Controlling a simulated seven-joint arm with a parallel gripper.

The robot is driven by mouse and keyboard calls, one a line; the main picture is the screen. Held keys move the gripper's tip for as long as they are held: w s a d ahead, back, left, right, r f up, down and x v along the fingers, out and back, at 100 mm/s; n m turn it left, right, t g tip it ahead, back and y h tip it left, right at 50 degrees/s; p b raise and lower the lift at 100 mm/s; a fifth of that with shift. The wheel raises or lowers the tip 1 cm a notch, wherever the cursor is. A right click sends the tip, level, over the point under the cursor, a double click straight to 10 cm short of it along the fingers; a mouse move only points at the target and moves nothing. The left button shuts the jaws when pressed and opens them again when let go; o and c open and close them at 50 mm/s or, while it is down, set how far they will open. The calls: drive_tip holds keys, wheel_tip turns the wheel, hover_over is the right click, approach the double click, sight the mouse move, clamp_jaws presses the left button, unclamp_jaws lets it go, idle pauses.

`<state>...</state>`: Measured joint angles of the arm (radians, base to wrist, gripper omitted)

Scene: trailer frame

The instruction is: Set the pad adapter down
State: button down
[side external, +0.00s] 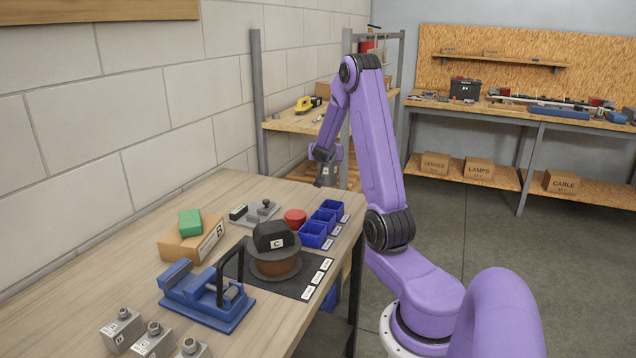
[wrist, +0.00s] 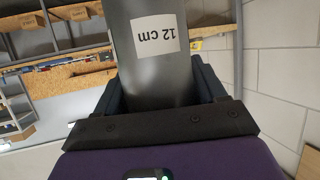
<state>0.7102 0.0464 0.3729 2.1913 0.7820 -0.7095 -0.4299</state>
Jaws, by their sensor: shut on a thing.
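The pad adapter is a dark grey cylinder with a white "12 cm" label (wrist: 150,72) and fills the middle of the wrist view. My gripper (wrist: 160,88) is shut on it, with one dark finger on each side. In the side view my gripper (side external: 324,160) hangs beyond the far right corner of the wooden table (side external: 110,262), well above the floor. The adapter shows there only as a small grey shape, partly hidden by the gripper.
On the table are a black mat (side external: 292,290) with white labels, a round brown stand (side external: 276,266) bearing a black block "C" (side external: 272,236), blue bins (side external: 313,236), a blue vise (side external: 205,298), a cardboard box "B" (side external: 185,246) and metal blocks at the front. Shelving (side external: 290,122) stands behind my gripper.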

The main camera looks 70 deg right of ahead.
drive_tip(key=shift+w+d+f, duration=1.2)
drive_tip(key=shift+d+f, duration=0.3)
drive_tip(key=shift+f, duration=0.4)
drive_tip(key=shift+w+d+f, duration=1.15)
drive_tip(key=shift+d+f, duration=0.3)
drive_tip(key=shift+f, duration=0.5)
drive_tip(key=shift+w+d+f, duration=1.2)
drive_tip(key=shift+d+f, duration=0.3)
drive_tip(key=shift+f, duration=0.4)
drive_tip(key=shift+f, duration=0.15)
drive_tip(key=shift+c, duration=0.4)
unclamp_jaws()
drive_tip(key=shift+f, duration=0.15)
drive_tip(key=v, duration=1.2)
drive_tip(key=shift+a, duration=0.15)
